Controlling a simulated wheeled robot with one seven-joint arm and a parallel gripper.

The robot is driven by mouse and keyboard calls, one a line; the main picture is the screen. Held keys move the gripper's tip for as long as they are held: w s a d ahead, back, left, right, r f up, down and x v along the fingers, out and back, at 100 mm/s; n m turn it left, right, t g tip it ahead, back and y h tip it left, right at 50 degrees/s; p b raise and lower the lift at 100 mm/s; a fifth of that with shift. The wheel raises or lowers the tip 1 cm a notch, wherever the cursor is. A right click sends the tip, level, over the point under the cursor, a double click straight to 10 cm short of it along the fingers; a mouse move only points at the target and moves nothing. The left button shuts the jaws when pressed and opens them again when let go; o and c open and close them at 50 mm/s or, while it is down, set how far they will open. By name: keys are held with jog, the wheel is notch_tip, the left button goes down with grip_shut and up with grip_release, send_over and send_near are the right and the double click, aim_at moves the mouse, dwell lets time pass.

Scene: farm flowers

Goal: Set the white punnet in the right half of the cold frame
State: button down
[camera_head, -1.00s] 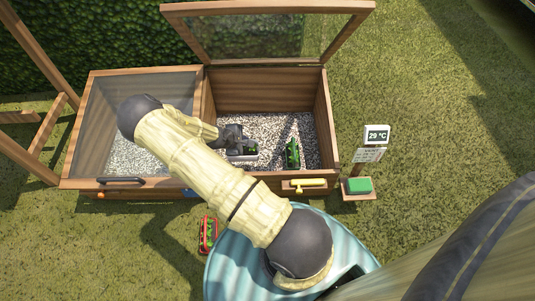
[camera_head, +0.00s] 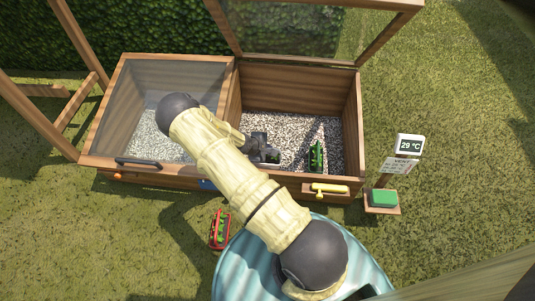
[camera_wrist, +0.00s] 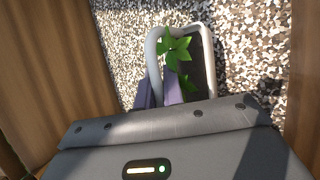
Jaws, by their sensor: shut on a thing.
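The white punnet (camera_head: 270,161) is inside the open right half of the cold frame (camera_head: 296,188), low over the gravel near the front, left of the middle. In the wrist view, the punnet (camera_wrist: 152,60) shows a pale rim, dark soil and green leaves. My gripper (camera_head: 262,150) is shut on its near left rim; its fingers (camera_wrist: 159,92) also show in the wrist view. The punnet looks about upright. I cannot tell whether its base touches the gravel, as the gripper and arm hide part of it.
A green punnet (camera_head: 316,156) stands on the gravel to the right. The raised glass lid (camera_head: 296,37) is behind; the left half is under closed glass (camera_head: 165,85). A red punnet (camera_head: 220,230) is on the grass in front. A thermometer sign (camera_head: 410,146) and green button (camera_head: 383,198) stand at right.

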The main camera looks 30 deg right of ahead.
aim_at(268, 158)
jog(key=shift+f+b, duration=0.55)
jog(key=shift+f, duration=0.8)
jog(key=shift+f, duration=0.15)
jog(key=c, duration=1.5)
grip_release()
jog(key=shift+a+r+p, duration=0.2)
jog(key=shift+r+p, duration=0.15)
jog(key=shift+r, duration=0.25)
jog(key=shift+p+v, duration=3.6)
jog(key=shift+v, duration=1.95)
jog(key=shift+f, duration=0.1)
